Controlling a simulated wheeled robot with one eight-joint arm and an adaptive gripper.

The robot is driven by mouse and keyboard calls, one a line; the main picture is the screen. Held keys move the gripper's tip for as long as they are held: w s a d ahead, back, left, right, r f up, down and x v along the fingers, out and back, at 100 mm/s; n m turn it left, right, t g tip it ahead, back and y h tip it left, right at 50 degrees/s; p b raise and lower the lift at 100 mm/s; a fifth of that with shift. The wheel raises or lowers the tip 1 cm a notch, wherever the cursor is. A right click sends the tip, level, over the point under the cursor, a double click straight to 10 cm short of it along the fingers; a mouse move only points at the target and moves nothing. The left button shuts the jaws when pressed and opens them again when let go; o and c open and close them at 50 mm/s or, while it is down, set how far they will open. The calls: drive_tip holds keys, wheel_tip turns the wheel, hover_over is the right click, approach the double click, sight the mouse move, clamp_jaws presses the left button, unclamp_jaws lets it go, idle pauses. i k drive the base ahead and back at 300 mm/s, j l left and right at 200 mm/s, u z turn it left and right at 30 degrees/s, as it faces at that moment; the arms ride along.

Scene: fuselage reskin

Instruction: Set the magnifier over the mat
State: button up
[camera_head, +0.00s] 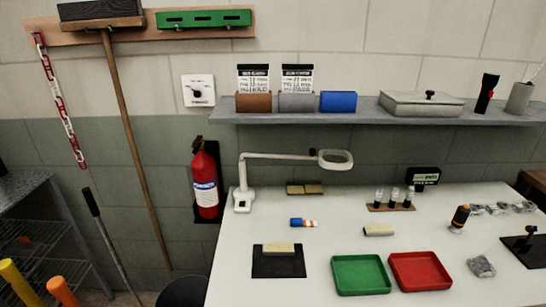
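The magnifier is a white arm lamp with a framed lens head (335,159). Its base (243,199) stands at the back left of the white table, and its jointed arm reaches right, so the head hangs above the back of the table. A dark mat (268,268) lies at the table's front left, with a tan block (279,249) on it. The head is behind and to the right of the mat, not above it. My gripper is not in view.
A grey shelf (360,115) overhangs the back. A fire extinguisher (205,184) hangs left of the magnifier base.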

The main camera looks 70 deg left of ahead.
sight(326, 165)
drive_tip(key=u, duration=2.2)
